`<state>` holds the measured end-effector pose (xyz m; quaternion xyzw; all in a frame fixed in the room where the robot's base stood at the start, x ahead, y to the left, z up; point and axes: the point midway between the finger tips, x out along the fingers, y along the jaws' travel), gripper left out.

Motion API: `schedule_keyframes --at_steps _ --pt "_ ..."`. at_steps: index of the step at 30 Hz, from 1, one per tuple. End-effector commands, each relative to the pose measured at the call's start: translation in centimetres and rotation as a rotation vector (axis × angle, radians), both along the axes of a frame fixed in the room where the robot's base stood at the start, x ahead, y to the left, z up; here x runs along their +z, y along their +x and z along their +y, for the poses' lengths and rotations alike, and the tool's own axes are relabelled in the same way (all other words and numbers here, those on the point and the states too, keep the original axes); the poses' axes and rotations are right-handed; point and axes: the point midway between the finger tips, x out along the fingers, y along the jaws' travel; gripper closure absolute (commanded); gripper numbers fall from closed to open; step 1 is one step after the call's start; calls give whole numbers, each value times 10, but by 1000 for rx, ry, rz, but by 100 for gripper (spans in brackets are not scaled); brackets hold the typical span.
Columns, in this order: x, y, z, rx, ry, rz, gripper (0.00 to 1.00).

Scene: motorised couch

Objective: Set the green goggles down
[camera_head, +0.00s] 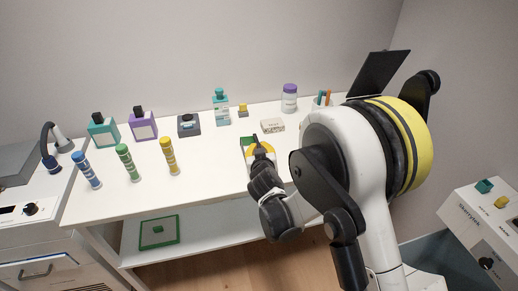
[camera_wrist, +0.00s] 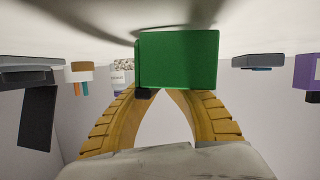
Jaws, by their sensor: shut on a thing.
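The green goggles show as a solid green block in the wrist view (camera_wrist: 178,60), held between the two yellow-brown fingers of my gripper (camera_wrist: 165,97). In the head view only a small green part of the goggles (camera_head: 247,141) shows beside my gripper (camera_head: 257,152); the rest is hidden by the fingers. My gripper is shut on the goggles, over the front middle-right of the white table (camera_head: 215,165). The wrist picture is upside down, with the white tabletop along its top. The goggles are close to that surface; I cannot tell whether they touch it.
A small pale box (camera_head: 272,126) lies just behind my gripper. Bottles and a grey device (camera_head: 188,125) line the back. Tabletop between the yellow cylinder and my gripper is clear.

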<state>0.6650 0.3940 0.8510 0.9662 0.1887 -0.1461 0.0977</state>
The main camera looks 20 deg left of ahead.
Motion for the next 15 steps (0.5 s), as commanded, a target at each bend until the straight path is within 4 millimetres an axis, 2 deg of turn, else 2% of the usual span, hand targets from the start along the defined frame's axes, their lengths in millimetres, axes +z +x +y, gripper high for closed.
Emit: schedule_keyframes --at_steps 2,3,4,5,15 --pt "-2 0 0 0 0 0 100" --pt "-2 0 0 0 0 0 84" --pt "-2 0 0 0 0 0 75" --pt "-2 0 0 0 0 0 70" --pt "1 0 0 0 0 0 70"
